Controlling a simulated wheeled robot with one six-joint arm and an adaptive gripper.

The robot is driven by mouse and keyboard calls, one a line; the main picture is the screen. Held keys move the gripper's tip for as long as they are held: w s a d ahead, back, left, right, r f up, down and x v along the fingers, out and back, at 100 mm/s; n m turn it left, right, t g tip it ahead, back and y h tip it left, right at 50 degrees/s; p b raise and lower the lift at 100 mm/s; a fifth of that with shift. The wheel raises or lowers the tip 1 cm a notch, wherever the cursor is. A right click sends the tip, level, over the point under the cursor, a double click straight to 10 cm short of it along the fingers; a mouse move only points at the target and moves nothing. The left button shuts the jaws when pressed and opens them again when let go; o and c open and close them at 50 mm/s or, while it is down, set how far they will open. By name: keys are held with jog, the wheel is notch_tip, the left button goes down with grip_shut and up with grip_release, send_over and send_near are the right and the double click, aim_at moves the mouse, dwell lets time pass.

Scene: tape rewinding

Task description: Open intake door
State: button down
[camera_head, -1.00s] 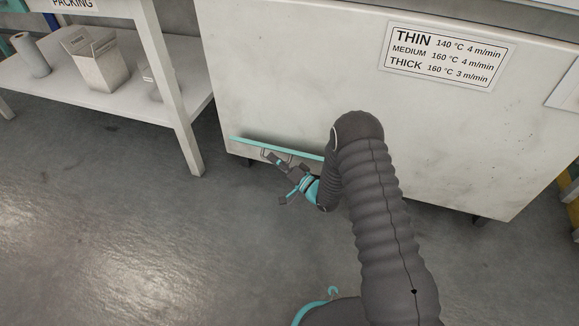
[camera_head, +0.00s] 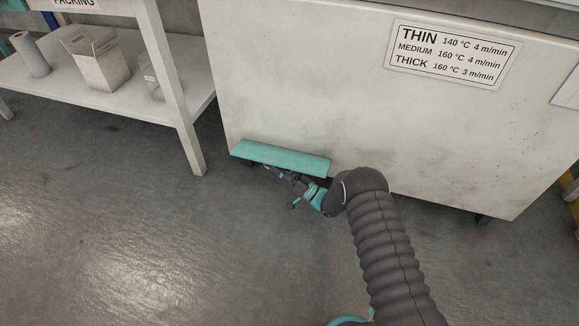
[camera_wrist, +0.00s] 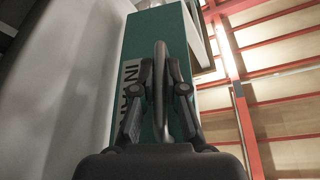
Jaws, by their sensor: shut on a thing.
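The intake door is a teal panel (camera_head: 282,158) low on the front of the white machine. It stands tilted outward from the machine's face, with its upper side showing. In the wrist view the door's green face (camera_wrist: 135,50) carries partly hidden "INTAKE" lettering. A dark handle (camera_wrist: 160,85) shows in front of it, between my gripper's fingers. My gripper (camera_head: 285,175) is under the door's front edge and shut on the handle. In the wrist view my gripper (camera_wrist: 160,90) covers part of the door. The opening behind the door is hidden from the head camera.
The white machine (camera_head: 300,90) fills the middle, with a temperature sign (camera_head: 452,53) at upper right. A packing table (camera_head: 180,100) stands at left, with an open carton (camera_head: 92,60) and a roll (camera_head: 30,54) on its shelf. The floor in front is clear.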

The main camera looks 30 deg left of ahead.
jog(key=shift+r, duration=0.1)
dwell(0.3)
jog(key=c, duration=1.2)
grip_release()
jog(key=v, duration=1.2)
